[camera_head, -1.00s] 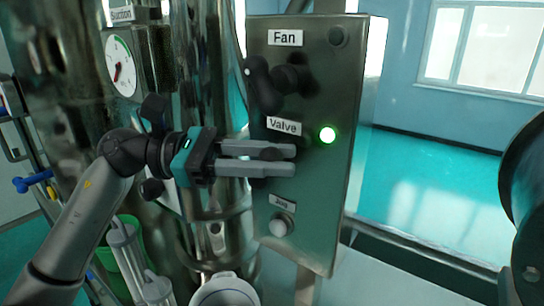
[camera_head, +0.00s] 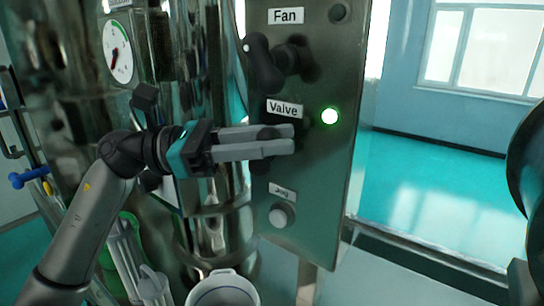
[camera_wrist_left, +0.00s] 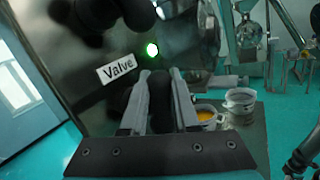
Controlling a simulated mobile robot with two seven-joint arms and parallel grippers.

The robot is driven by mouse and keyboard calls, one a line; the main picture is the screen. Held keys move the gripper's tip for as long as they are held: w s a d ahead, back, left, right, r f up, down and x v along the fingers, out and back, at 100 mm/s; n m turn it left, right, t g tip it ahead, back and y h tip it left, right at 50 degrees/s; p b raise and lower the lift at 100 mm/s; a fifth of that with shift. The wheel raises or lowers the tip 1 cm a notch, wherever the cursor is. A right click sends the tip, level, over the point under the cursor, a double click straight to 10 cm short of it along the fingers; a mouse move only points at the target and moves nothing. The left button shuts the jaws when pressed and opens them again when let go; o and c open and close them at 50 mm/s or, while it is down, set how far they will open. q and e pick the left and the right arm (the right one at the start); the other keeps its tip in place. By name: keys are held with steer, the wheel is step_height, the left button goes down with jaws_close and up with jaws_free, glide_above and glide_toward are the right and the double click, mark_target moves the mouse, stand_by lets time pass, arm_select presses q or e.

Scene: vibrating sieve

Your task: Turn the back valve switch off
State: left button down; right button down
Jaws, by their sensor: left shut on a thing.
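The metal control panel (camera_head: 315,200) carries a white "Valve" label (camera_head: 284,109) with a lit green lamp (camera_head: 330,117) to its right. The black valve switch (camera_wrist_left: 160,100) sits between the two grey fingers of my left gripper (camera_head: 291,139), which is shut on it. In the head view the fingers hide most of this switch. The label (camera_wrist_left: 117,68) and the lit lamp (camera_wrist_left: 152,49) also show in the wrist view. My right gripper is not in view.
The black fan switch (camera_head: 265,65) sticks out just above my left gripper, under the "Fan" label. A round button (camera_head: 281,214) sits below. A shiny metal column with a round gauge (camera_head: 117,52) stands to the left. Open floor lies right of the panel.

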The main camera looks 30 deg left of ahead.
arm_select(q)
steer(key=n+t+h+b, duration=0.1)
steer(key=n+t+b, duration=0.1)
steer(key=b, duration=0.1)
steer(key=a+n+t+h+b, duration=0.1)
steer(key=n+h+b, duration=0.1)
steer(key=b, duration=0.1)
steer(key=shift+f+t+b, duration=0.15)
steer(key=shift+t+b, duration=0.15)
steer(key=shift+t, duration=0.1)
steer(key=shift+n+t+b, duration=0.3)
steer(key=shift+n+t, duration=0.1)
steer(key=shift+n, duration=0.1)
steer(key=shift+a+n+t+b, duration=0.2)
steer(key=shift+n+t+b, duration=0.15)
steer(key=shift+n+t, duration=0.6)
steer(key=shift+w+a+n+t+y+b, duration=0.1)
steer(key=shift+n+t+y+b, duration=0.1)
steer(key=shift+n+t, duration=0.85)
steer(key=shift+a+n+t+y+b, duration=0.1)
steer(key=shift+n+t+y, duration=0.1)
steer(key=shift+n+t, duration=1.1)
steer(key=shift+t, duration=0.1)
steer(key=c, duration=1)
jaws_free()
steer(key=shift+o, duration=0.2)
steer(key=shift+a, duration=0.1)
